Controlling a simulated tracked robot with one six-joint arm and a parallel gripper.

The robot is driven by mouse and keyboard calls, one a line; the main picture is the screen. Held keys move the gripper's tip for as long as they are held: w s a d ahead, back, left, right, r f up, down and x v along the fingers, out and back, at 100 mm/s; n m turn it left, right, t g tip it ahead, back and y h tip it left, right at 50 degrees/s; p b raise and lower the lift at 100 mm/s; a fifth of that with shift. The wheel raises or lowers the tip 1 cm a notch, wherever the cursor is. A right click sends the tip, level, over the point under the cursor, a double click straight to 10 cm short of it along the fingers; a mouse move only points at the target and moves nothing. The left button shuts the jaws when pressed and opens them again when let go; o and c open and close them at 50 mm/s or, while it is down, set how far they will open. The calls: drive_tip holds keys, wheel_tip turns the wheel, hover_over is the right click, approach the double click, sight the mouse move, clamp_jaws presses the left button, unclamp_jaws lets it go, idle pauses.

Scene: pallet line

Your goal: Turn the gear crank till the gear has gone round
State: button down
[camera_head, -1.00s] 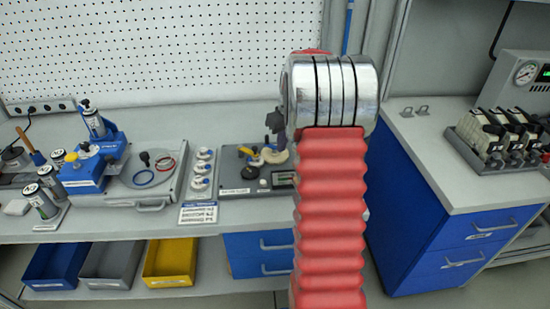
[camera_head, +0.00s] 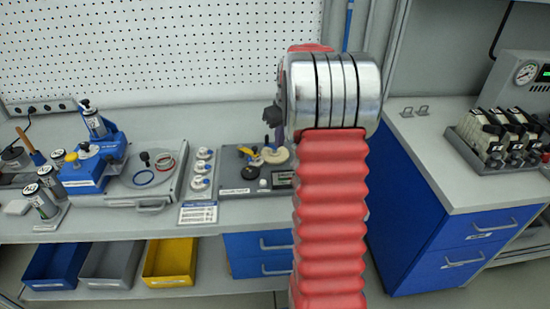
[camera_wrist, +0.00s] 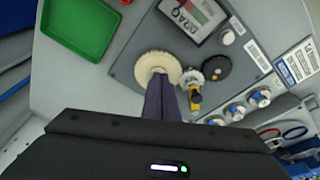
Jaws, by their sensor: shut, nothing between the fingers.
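The gear unit is a grey plate (camera_head: 240,191) on the bench, also in the wrist view (camera_wrist: 128,58). It carries a large cream gear (camera_wrist: 150,62), a smaller pale gear (camera_wrist: 190,77) and a dark gear (camera_wrist: 217,69). A yellow crank handle (camera_wrist: 195,96) stands at the smaller pale gear; its yellow top shows in the head view (camera_head: 247,151). My gripper (camera_wrist: 161,78) is shut and empty. Its fingertips overlap the cream gear in the wrist view, left of the yellow handle and apart from it. I cannot tell whether they touch the gear.
A dial panel marked DRAG (camera_wrist: 190,18) sits on the plate. A green tray (camera_wrist: 80,28) lies beside it. White fittings (camera_head: 201,168) and a blue fixture (camera_head: 92,165) stand left of the unit. A pegboard (camera_head: 180,50) rises behind. My red-sleeved arm hides the bench right of the unit.

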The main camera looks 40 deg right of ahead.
drive_tip(key=v, duration=0.3)
drive_tip(key=shift+w+r, duration=0.3)
drive_tip(key=shift+r, duration=0.15)
idle(0.4)
